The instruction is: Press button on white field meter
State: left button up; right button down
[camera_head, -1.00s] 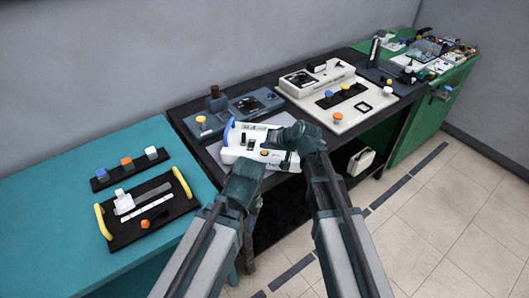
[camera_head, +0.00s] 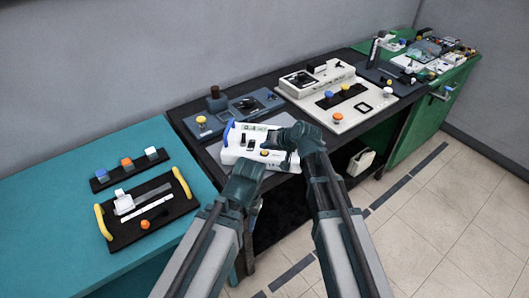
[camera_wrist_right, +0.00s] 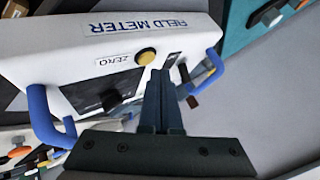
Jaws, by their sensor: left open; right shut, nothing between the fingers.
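The white field meter (camera_head: 234,154) lies near the front edge of the dark table. It has blue handles and a yellow button (camera_wrist_right: 146,57) beside a "ZERO" label in the right wrist view; the button also shows in the head view (camera_head: 264,153). My right gripper (camera_wrist_right: 159,72) is shut and empty. Its fingertips are over the meter, close beside the yellow button; I cannot tell whether they touch anything. My left gripper (camera_head: 247,167) is open at the meter's front edge, and its fingertips are hard to make out.
A dark blue device (camera_head: 243,108) with a yellow knob stands behind the meter. A larger white panel (camera_head: 340,112) with coloured knobs is to its right. A teal table (camera_head: 50,220) with a black slider board (camera_head: 125,238) is at left. A green bench (camera_head: 420,120) holds clutter.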

aim_at(266, 156)
jog(key=shift+f, duration=0.1)
dwell(0.5)
jog(key=shift+f+b, duration=0.3)
jog(key=shift+b, duration=0.15)
jog(key=shift+f+b, duration=0.4)
dwell(0.5)
jog(key=shift+r, duration=0.1)
jog(key=shift+r+p, duration=0.7)
jog(key=shift+p, duration=0.15)
notch_tip(266, 156, up, 5)
jog(key=p, duration=0.5)
